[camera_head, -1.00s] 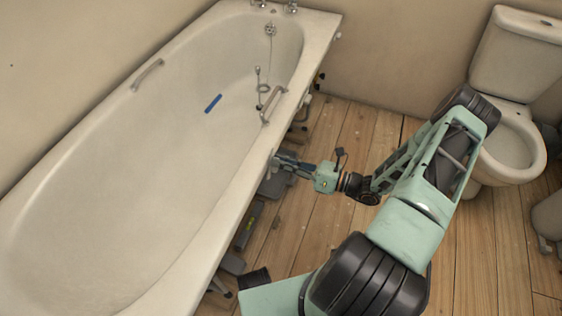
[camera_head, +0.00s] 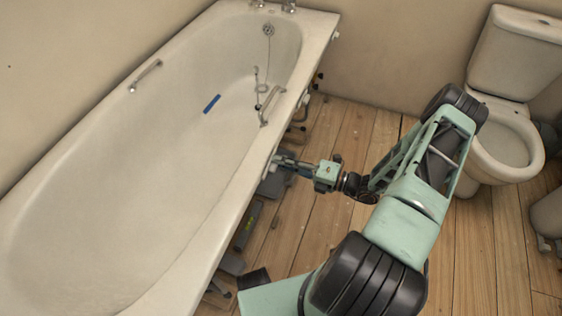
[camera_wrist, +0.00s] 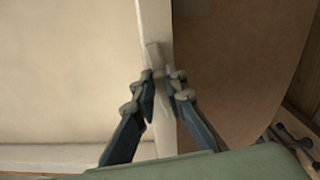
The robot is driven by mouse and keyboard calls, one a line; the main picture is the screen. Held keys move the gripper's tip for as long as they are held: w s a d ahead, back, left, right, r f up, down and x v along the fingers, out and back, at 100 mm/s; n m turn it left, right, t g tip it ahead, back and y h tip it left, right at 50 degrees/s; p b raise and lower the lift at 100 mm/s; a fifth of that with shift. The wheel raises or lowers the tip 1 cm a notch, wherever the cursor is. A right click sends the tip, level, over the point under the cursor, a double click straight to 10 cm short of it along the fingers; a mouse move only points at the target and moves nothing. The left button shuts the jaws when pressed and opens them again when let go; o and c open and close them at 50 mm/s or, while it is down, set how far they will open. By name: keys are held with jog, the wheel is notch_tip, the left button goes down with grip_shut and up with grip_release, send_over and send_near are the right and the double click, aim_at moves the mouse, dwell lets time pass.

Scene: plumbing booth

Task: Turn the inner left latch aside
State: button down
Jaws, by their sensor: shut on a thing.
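A bathtub (camera_head: 170,165) stands along the left wall, with its outer side facing the floor. My gripper (camera_head: 278,161) is at that side, just under the rim, about halfway along. In the wrist view my gripper (camera_wrist: 163,78) has its two dark fingers close together at a pale latch (camera_wrist: 155,54) on a cream upright strip (camera_wrist: 158,20). The fingers are shut on the latch, which looks slightly tilted. Its lower part is hidden by the fingertips. In the head view the latch is too small and covered to make out clearly.
Several grey and dark items (camera_head: 248,225) lie on the floor along the tub's side. A toilet (camera_head: 505,135) stands at the right. In the wrist view a brown board (camera_wrist: 230,70) lies right of the strip.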

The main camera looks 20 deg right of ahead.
jog(key=shift+s+f+m, duration=0.1)
jog(key=shift+f+m, duration=0.1)
jog(key=shift+m, duration=0.6)
jog(key=c, duration=2)
grip_release()
jog(key=shift+o, duration=0.2)
jog(key=v, duration=1.2)
